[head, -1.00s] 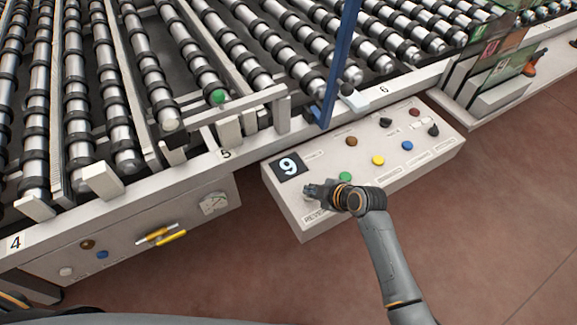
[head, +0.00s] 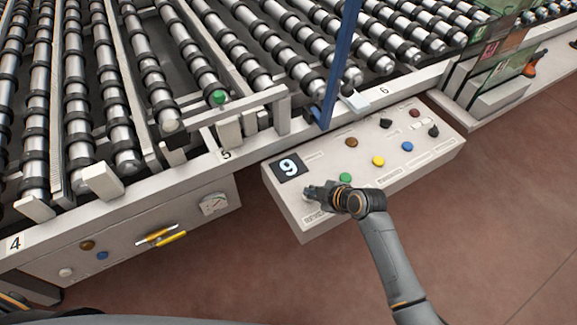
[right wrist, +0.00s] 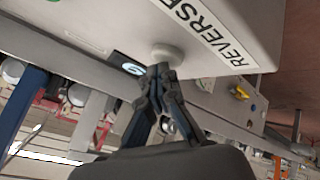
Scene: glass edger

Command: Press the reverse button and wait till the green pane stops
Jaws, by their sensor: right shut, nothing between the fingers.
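The control box (head: 437,154) stands in front of the roller line with several coloured buttons on top. The reverse button (right wrist: 167,54) is a pale round knob beside the REVERSE label (right wrist: 214,34) in the right wrist view; in the head view my gripper mostly covers it. My right gripper (head: 310,192) is shut and empty, its tips (right wrist: 158,70) right at the button. I cannot tell whether they press it. A see-through greenish pane (head: 505,60) shows at the upper right, near the far end of the rollers. My left gripper is out of view.
A blue post (head: 340,65) rises behind the box. The floor (head: 480,250) in front is clear.

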